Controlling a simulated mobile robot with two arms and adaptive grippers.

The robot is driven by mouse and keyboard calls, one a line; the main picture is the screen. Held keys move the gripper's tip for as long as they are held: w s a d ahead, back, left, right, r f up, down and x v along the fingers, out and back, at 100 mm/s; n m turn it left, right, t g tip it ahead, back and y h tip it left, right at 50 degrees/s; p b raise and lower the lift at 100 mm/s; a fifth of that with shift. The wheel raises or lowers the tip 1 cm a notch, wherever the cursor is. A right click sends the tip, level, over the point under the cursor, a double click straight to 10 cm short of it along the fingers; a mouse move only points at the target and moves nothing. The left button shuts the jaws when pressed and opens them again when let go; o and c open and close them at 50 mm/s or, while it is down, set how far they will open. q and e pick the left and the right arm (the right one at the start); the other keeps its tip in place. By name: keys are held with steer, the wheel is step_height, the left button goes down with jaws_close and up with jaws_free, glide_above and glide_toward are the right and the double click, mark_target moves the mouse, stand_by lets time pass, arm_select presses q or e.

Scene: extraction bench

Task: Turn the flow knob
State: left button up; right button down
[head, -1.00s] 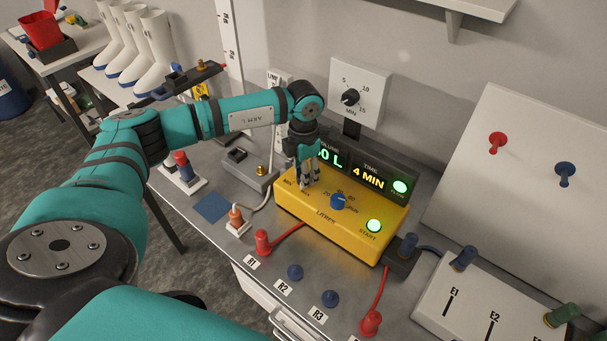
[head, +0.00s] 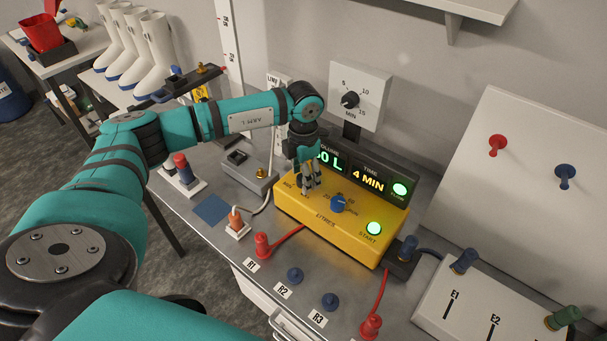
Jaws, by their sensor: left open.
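The yellow box (head: 295,211) sits on the metal bench. A blue knob (head: 337,204) stands on its top, with numbers around it and the word LITRES in front. A green lit START button (head: 374,228) is at its right. My left gripper (head: 312,191) points down over the box's left part, left of the blue knob and apart from it, with its fingers open. Small print, seemingly MIN, shows beside the fingers. A dark shape there may be another knob, mostly hidden; I cannot tell whether the fingers touch it. My right gripper is out of view.
A display (head: 368,178) behind the box reads 4 MIN, its volume figure partly hidden by my gripper. A white timer dial (head: 360,95) stands behind. Red plugs with cables and blue plugs (head: 295,275) line the bench front. A white panel (head: 530,150) rises at right.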

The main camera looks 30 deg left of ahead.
arm_select(q)
step_height(320, 180, up, 12)
steer(key=shift+f, duration=0.15)
stand_by(0.7)
